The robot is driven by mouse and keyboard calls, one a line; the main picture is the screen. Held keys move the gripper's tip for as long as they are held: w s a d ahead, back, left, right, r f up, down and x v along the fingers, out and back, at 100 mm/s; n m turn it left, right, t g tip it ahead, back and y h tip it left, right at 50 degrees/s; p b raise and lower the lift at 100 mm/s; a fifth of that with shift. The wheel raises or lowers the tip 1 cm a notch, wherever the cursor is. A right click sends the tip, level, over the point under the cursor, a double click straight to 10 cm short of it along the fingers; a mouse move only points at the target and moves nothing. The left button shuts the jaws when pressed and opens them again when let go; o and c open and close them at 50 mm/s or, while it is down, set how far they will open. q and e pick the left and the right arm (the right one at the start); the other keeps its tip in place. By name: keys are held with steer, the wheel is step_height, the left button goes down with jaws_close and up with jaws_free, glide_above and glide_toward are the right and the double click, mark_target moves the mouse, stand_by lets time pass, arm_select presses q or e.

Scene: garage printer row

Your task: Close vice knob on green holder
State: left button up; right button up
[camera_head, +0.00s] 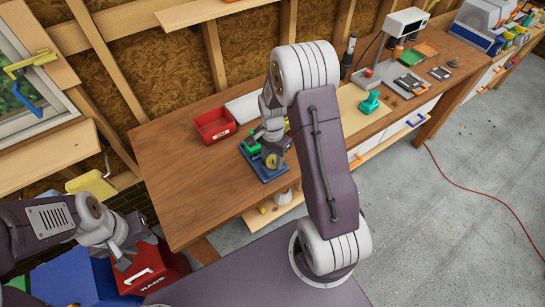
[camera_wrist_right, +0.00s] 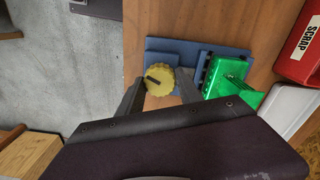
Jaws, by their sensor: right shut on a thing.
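The yellow vice knob (camera_wrist_right: 160,80) has a ridged rim and a dark bar on its face; in the head view it shows low on the vice (camera_head: 271,161). The blue vice base (camera_wrist_right: 175,47) sits on the workbench near its front edge. The green holder (camera_wrist_right: 229,73) stands on the base beside the knob and is partly hidden in the head view (camera_head: 250,143). My right gripper (camera_wrist_right: 160,92) is shut on the knob, one finger at each side. My left gripper (camera_head: 135,252) is open and empty, in front of the bench by the red rags bin (camera_head: 157,271).
A red scrap bin (camera_head: 214,125) and a white tray (camera_head: 241,108) stand behind the vice. A teal object (camera_head: 370,102) and several tools lie further right on the bench. The wooden bench top (camera_head: 185,180) is clear left of the vice.

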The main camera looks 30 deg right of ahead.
mark_target(273, 159)
steer(key=shift+w+r+m, duration=0.15)
steer(key=shift+w+m, duration=0.05)
steer(key=shift+m, duration=0.3)
steer(key=o, duration=1.4)
steer(key=shift+c, duration=0.2)
steer(key=shift+s, duration=0.1)
step_height(273, 159, up, 9)
steer(key=shift+b, duration=0.45)
